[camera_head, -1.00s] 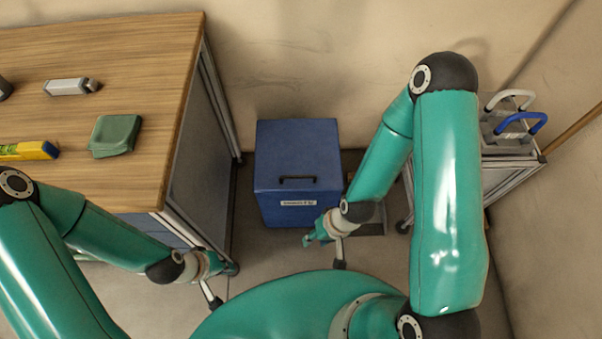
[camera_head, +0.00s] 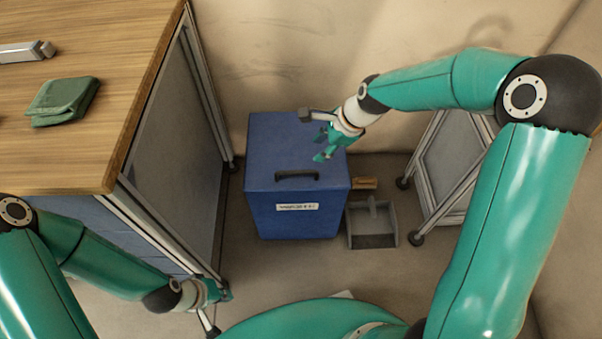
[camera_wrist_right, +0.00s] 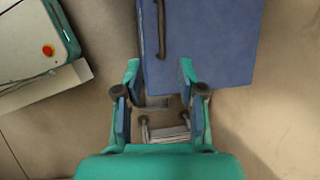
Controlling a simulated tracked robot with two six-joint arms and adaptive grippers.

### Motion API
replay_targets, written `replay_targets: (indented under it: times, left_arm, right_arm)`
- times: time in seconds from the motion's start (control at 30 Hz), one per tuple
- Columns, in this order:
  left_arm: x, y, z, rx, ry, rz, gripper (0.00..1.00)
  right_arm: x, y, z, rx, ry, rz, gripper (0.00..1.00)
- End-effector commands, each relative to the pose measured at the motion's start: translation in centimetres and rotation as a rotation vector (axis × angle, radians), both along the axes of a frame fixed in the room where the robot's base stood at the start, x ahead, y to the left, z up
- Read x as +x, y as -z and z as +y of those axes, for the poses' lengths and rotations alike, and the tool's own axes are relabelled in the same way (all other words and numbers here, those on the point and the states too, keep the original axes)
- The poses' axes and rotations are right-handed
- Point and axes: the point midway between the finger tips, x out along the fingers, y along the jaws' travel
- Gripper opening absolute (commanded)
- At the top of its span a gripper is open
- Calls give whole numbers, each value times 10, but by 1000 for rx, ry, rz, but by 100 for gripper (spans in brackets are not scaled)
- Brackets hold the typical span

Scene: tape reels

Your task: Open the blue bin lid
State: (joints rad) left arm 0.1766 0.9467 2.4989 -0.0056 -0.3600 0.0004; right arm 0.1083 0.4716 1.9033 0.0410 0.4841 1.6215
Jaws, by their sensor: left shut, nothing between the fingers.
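The blue bin (camera_head: 296,222) stands on the floor between the workbench and a metal-framed stand. Its blue lid (camera_head: 268,140) lies shut on top, with a dark bar handle (camera_head: 297,175) near the front edge and a white label below. My right gripper (camera_head: 320,146) is over the right part of the lid, behind and right of the handle. In the right wrist view my right gripper (camera_wrist_right: 160,70) is open and empty, with the lid (camera_wrist_right: 215,40) and handle (camera_wrist_right: 161,28) beyond its fingertips. My left gripper (camera_head: 226,292) is shut and empty, low beside the workbench.
The wooden workbench (camera_head: 90,130) on the left carries a folded green cloth (camera_head: 62,101) and a grey tool (camera_head: 25,51). A grey dustpan (camera_head: 371,238) and a small brush (camera_head: 365,183) lie right of the bin. The metal-framed stand (camera_head: 445,165) is further right.

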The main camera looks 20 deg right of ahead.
Motion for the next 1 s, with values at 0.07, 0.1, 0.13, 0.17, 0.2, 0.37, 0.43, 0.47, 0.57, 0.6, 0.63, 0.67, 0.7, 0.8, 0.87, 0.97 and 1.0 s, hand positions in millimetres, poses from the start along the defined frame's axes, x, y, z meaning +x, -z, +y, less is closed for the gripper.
replay_targets:
  times: [0.07,0.1,0.13,0.17,0.2,0.37,0.43,0.47,0.57,0.6,0.63,0.67,0.7,0.8,0.87,0.97,1.0]
  left_arm:
    - [0,2,0,0,0,-1,0]
    - [0,4,0,0,0,-1,0]
    - [0,5,0,0,0,-1,0]
    - [0,6,0,0,0,-1,0]
    - [0,8,0,0,0,-1,0]
    - [0,16,0,0,0,0,0]
    - [0,19,0,0,0,0,0]
    - [0,21,0,0,0,0,0]
    - [0,25,0,0,0,0,0]
    - [0,26,0,0,0,0,0]
    - [0,28,0,0,0,0,0]
    - [0,29,0,0,0,0,0]
    - [0,30,0,0,0,0,0]
    - [0,32,0,0,0,0,0]
    - [0,33,0,0,0,0,0]
    - [0,33,0,0,0,0,0]
    - [0,33,0,0,0,0,0]
  right_arm:
    - [2,10,4,0,-2,2,39]
    - [4,16,6,0,-2,3,39]
    - [5,21,7,1,-3,4,39]
    - [6,26,9,0,-3,3,39]
    - [9,34,12,0,-3,3,39]
    - [18,66,23,-1,-4,4,39]
    - [22,80,28,-1,-4,3,39]
    - [24,86,30,-1,-4,4,39]
    - [30,105,37,-1,-4,3,39]
    - [32,112,39,-1,-5,3,39]
    - [34,116,41,-2,-5,2,39]
    - [35,121,42,-2,-5,2,39]
    - [37,126,44,-2,-5,2,39]
    - [40,136,48,-2,-4,1,39]
    - [42,140,49,-2,-4,0,39]
    - [44,145,51,-2,-3,-1,39]
    - [44,145,51,-2,-3,-1,39]
